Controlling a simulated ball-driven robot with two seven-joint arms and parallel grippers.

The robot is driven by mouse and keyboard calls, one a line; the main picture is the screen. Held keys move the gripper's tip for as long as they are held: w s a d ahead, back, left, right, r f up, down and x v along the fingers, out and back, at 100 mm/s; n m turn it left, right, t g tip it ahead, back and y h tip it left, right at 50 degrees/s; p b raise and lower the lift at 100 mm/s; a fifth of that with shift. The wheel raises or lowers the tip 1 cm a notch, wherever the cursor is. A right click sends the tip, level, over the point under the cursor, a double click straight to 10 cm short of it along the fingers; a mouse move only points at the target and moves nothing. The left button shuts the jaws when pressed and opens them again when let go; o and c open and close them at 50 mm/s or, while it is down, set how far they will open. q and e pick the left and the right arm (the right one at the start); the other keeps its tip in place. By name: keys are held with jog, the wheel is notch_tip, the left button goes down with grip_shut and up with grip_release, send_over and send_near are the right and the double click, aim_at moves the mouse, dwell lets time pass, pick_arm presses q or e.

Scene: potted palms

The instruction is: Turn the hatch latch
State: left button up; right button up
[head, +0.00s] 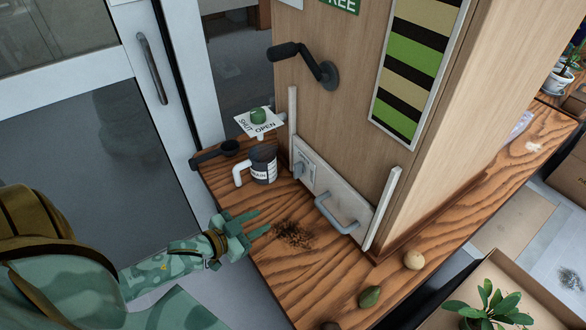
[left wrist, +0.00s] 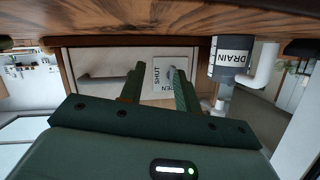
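The hatch is a low white panel (head: 323,190) at the foot of the wooden cabinet, with a grey bar handle (head: 337,213). The small grey latch (head: 299,169) sits at the panel's left end. In the left wrist view, the plate behind the latch (left wrist: 158,87) reads SHUT, with another word partly hidden by a finger. My left gripper (head: 262,221) is open and empty above the wooden top, in front of the hatch and apart from it. In the left wrist view, its fingertips (left wrist: 156,68) frame the plate. Which way the latch points is unclear. My right gripper is not in view.
Spilled soil (head: 291,235) and a green fruit (head: 370,296) lie on the wooden top.

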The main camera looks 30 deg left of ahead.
pick_arm(q)
jog(key=w+a+r+t+h, duration=0.2)
jog(key=a+r+h, duration=0.15)
jog(key=a, duration=0.25)
jog(key=b, duration=0.3)
send_near(294, 169)
jog(key=shift+n, duration=0.4)
jog(key=x, duration=0.9)
jog(key=shift+w, duration=0.2)
grip_shut()
